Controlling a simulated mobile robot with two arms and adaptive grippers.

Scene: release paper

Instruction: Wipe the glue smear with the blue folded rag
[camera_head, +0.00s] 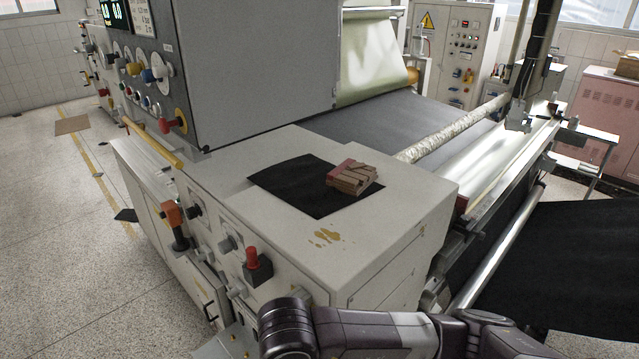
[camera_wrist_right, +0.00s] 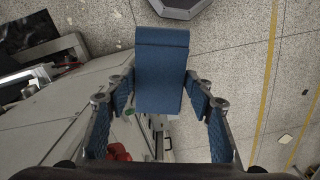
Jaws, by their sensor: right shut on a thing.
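The glue smear (camera_head: 326,235) is a few yellowish blotches on the cream top of the machine cabinet, near its front edge, in the head view. The blue folded rag (camera_wrist_right: 161,65) shows only in the right wrist view. My right gripper (camera_wrist_right: 160,95) is shut on the rag, which sticks out past the fingertips above the floor beside the cabinet. In the head view an arm of mine crosses the bottom edge, and its gripper is out of frame. My left gripper is not in view.
A black sheet (camera_head: 276,182) with a stack of reddish-brown blocks (camera_head: 352,178) lies behind the smear. Red-topped controls (camera_head: 256,264) jut from the cabinet's front. A tall grey housing (camera_head: 250,70) rises at the back. The cabinet top right of the smear is clear.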

